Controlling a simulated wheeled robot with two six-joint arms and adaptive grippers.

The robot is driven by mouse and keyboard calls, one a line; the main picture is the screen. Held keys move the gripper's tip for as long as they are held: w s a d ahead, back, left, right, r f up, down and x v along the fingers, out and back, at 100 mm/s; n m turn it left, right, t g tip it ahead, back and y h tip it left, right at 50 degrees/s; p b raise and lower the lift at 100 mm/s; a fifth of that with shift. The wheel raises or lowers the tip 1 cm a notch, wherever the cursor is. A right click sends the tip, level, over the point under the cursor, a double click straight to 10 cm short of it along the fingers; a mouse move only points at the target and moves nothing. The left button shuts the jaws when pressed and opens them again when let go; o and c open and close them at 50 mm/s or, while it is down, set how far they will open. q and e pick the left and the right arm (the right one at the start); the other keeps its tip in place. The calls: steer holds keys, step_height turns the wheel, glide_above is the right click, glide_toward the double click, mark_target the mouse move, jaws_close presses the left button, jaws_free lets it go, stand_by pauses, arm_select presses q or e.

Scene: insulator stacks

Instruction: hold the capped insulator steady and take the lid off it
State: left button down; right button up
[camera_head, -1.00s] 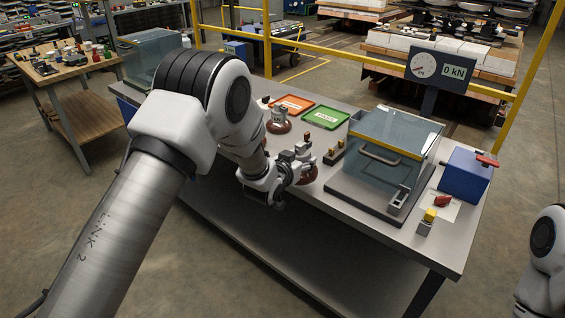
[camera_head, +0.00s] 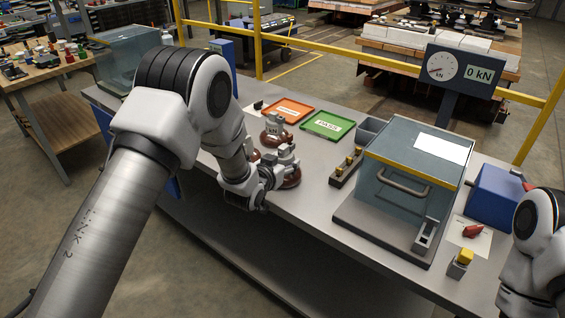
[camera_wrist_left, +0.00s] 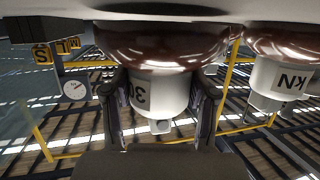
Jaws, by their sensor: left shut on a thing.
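A brown-skirted insulator (camera_head: 291,181) stands on the workbench at the tip of my left arm. My left gripper (camera_head: 284,160) is shut on its pale grey upper part, and the gripper partly hides it in the head view. In the left wrist view, which is upside down, the held insulator (camera_wrist_left: 155,92) sits between the two fingers (camera_wrist_left: 160,105), with part of a number on its side and a small grey stub at its end. I cannot tell a separate lid on it. A second brown insulator (camera_head: 274,134) stands just behind and also shows in the wrist view (camera_wrist_left: 285,75).
Orange (camera_head: 288,110) and green (camera_head: 327,125) trays lie behind the insulators. A block with brass pieces (camera_head: 345,168) and a clear-walled test box (camera_head: 405,190) stand to the right. A blue box (camera_head: 495,195) is near my right arm. A gauge reads 0 kN (camera_head: 460,72).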

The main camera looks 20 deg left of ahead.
arm_select(q)
steer(key=shift+w+f, duration=0.3)
steer(key=shift+w, duration=0.05)
steer(key=shift+c, duration=2.4)
jaws_free()
steer(key=shift+s+a+f, duration=0.1)
steer(key=shift+s, duration=0.05)
steer(key=shift+o, duration=0.7)
steer(key=shift+s+r, duration=0.15)
steer(key=shift+r, duration=0.05)
steer(key=v, duration=1.2)
